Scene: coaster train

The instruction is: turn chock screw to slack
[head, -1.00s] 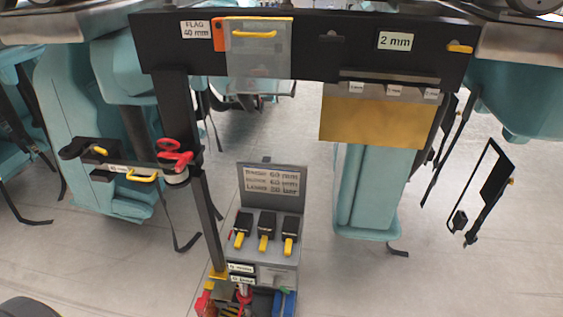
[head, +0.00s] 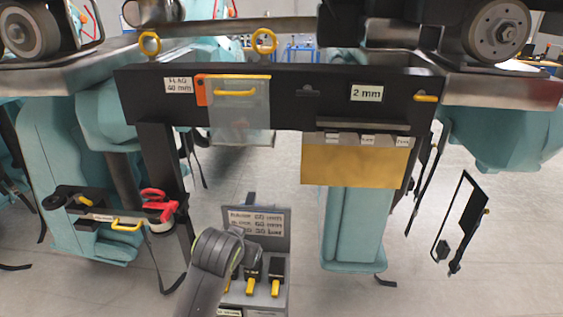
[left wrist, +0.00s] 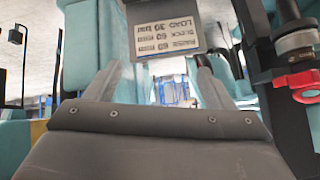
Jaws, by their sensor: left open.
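A red handle (head: 158,205), which looks like the chock screw, sits on a round post at the right end of the small black shelf (head: 100,208) at left. It also shows at the right edge of the left wrist view (left wrist: 303,84), where the picture is upside down, with a metal collar. My left arm comes up from the bottom of the head view, and its end (head: 238,243) covers part of the grey panel. In the left wrist view my left gripper (left wrist: 155,80) is open, its fingers apart and empty, facing the panel's sign (left wrist: 165,28). The red handle is outside the fingers. My right gripper is not in view.
The grey panel (head: 283,222) has black switches with yellow tips. A black crossbar (head: 300,95) with a clear flap (head: 240,115) and brass plate (head: 355,165) spans above. A black upright (head: 165,165) stands beside the handle. The floor right of the panel is clear.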

